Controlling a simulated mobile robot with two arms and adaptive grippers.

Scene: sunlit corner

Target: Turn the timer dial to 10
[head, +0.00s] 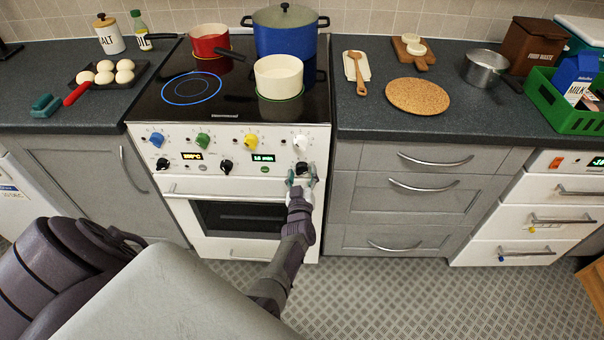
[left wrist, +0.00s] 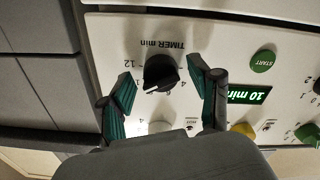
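The black timer dial (left wrist: 160,72) sits on the white oven panel under the label "TIMER min", upside down in the left wrist view. Its white pointer mark aims to the lower left there. My left gripper (left wrist: 161,68) is open, with one fingertip on each side of the dial and visible gaps between. In the head view the left gripper (head: 302,178) is just in front of the dial (head: 302,168), at the panel's right end. My right gripper is not in view.
A green START button (left wrist: 262,61) is beside the display. Coloured burner knobs, including a yellow one (head: 250,142), line the panel above. The oven door handle (head: 237,196) runs below. A white pot (head: 279,77), red pot (head: 209,40) and blue pot (head: 285,32) stand on the hob.

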